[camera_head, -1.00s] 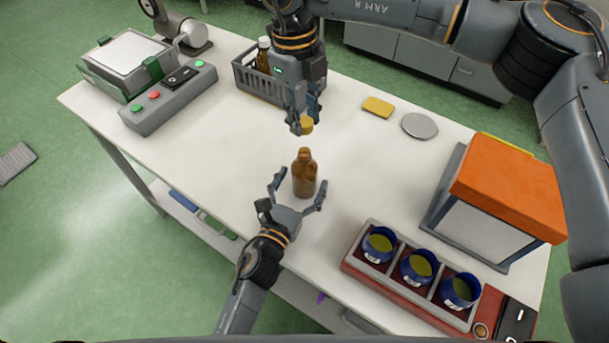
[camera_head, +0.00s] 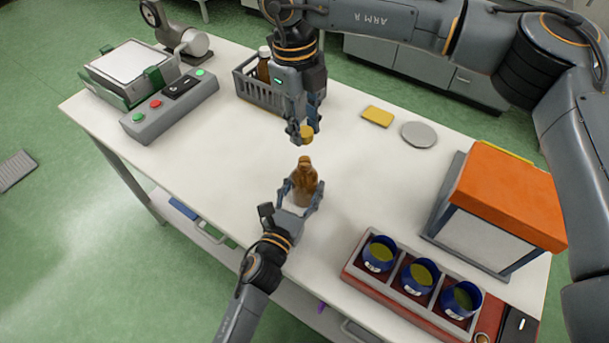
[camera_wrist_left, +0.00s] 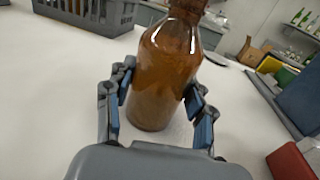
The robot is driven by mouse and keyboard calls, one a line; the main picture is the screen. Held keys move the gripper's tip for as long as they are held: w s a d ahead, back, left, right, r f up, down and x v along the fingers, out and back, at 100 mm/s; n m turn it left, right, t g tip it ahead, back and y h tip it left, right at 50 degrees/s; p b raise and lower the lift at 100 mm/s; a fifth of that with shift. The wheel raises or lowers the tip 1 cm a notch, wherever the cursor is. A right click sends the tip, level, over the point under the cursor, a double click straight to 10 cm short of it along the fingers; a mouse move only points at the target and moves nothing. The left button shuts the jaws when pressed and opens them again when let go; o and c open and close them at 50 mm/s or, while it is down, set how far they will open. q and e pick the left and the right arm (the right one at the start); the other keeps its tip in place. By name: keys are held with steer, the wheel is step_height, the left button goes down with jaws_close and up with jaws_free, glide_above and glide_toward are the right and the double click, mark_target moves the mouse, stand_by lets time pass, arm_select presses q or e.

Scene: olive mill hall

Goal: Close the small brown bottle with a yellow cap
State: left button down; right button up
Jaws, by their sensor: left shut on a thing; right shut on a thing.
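The small brown bottle (camera_head: 305,176) stands upright on the white table (camera_head: 215,150). My left gripper (camera_head: 303,195) is shut on its body from the near side. The left wrist view shows the bottle (camera_wrist_left: 165,75) between the two fingers, its top cut off by the frame edge. My right gripper (camera_head: 305,128) points down above and behind the bottle, shut on the yellow cap (camera_head: 306,132). The cap is apart from the bottle's neck, with a visible gap in the head view.
A grey crate (camera_head: 252,88) holding a bottle stands behind my right gripper. A yellow sponge-like block (camera_head: 377,116) and a grey disc (camera_head: 419,134) lie behind right. An orange-topped box (camera_head: 508,190) and a tray (camera_head: 345,265) of blue cups are at right. A button box (camera_head: 170,108) is at left.

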glide_above(304, 160)
steer(key=shift+f, duration=2.45)
steer(key=shift+f, duration=0.85)
steer(key=shift+f, duration=0.6)
steer(key=m, duration=0.6)
steer(key=shift+w+m+y, duration=0.1)
steer(key=shift+m+y, duration=0.2)
steer(key=m+y, duration=0.1)
steer(key=m, duration=0.5)
steer(key=shift+d+m, duration=0.1)
steer(key=shift+m, duration=0.3)
steer(key=m, duration=0.6)
steer(key=shift+y, duration=0.3)
steer(key=m, duration=0.4)
steer(key=shift+t, duration=0.3)
steer(key=m, duration=0.3)
steer(key=shift+m, duration=0.4)
